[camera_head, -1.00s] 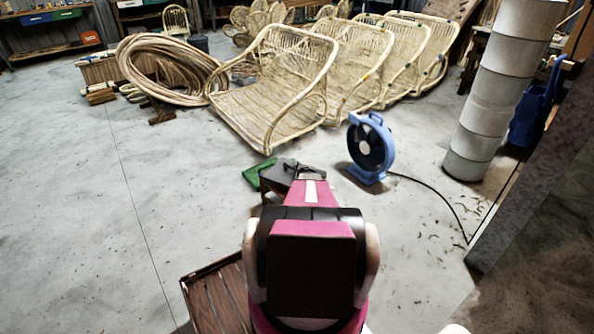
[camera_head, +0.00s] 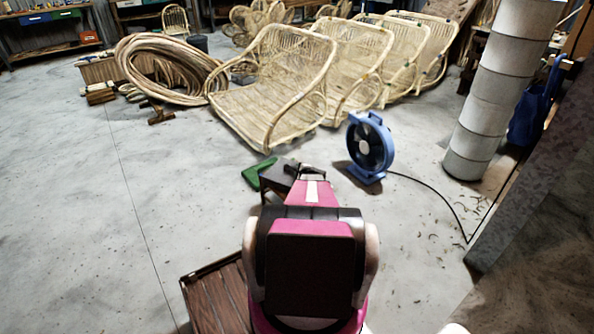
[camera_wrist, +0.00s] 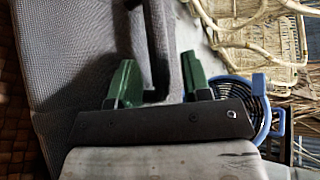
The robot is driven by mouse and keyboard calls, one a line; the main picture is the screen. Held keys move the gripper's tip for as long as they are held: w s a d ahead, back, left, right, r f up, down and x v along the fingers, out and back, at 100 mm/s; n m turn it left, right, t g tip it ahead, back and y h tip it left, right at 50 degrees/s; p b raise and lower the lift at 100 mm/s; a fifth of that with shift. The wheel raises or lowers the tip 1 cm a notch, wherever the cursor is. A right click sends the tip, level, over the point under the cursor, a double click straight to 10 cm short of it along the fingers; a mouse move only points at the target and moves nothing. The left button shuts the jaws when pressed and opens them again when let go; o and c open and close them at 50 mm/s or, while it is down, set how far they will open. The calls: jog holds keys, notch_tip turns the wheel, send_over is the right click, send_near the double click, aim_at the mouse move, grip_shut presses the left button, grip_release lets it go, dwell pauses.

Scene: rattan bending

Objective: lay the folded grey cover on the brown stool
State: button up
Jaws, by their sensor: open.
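The grey cover (camera_wrist: 75,65) fills the left of the wrist view as a woven grey cloth. A narrow grey and black ridge (camera_wrist: 162,50) stands between the green fingers of my gripper (camera_wrist: 160,85); I cannot tell whether it touches them. The fingers are apart. In the head view my gripper (camera_head: 312,172) is at the end of my arm, over or beside a dark grey flat-topped thing (camera_head: 275,177), partly hidden by my arm. A brown slatted top (camera_head: 213,295), perhaps the stool, is at the lower left, partly hidden by my arm. A brown woven patch (camera_wrist: 8,130) shows at the wrist view's left edge.
A green thing (camera_head: 252,171) lies left of the dark flat top. A blue fan (camera_head: 369,150) stands close on the right, its cable (camera_head: 435,193) on the floor. Rattan chair frames (camera_head: 275,90) and a cane coil (camera_head: 165,65) are behind. The left floor is clear.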

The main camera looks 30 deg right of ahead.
jog(key=v, duration=0.8)
jog(key=shift+s+a, duration=0.15)
jog(key=shift+s, duration=0.1)
jog(key=a+r+n+g+y, duration=0.25)
jog(key=a+r+n, duration=0.2)
jog(key=a, duration=0.55)
jog(key=a+r+n+g+y, duration=0.1)
jog(key=a+r+n+y, duration=0.3)
jog(key=a, duration=0.7)
jog(key=a+r+n+g+y, duration=0.1)
jog(key=a+r+n+g, duration=0.1)
jog(key=a+n, duration=0.6)
jog(key=s+a+r+n+g+h, duration=0.2)
jog(key=s+a+r+n+g, duration=0.2)
jog(key=s+a, duration=0.3)
jog(key=s+a+r+n+g+h, duration=0.3)
jog(key=s+a+r+n, duration=0.1)
jog(key=s+a, duration=0.3)
jog(key=shift+a+g, duration=0.35)
jog(key=shift+a, duration=0.25)
jog(key=shift+h, duration=0.25)
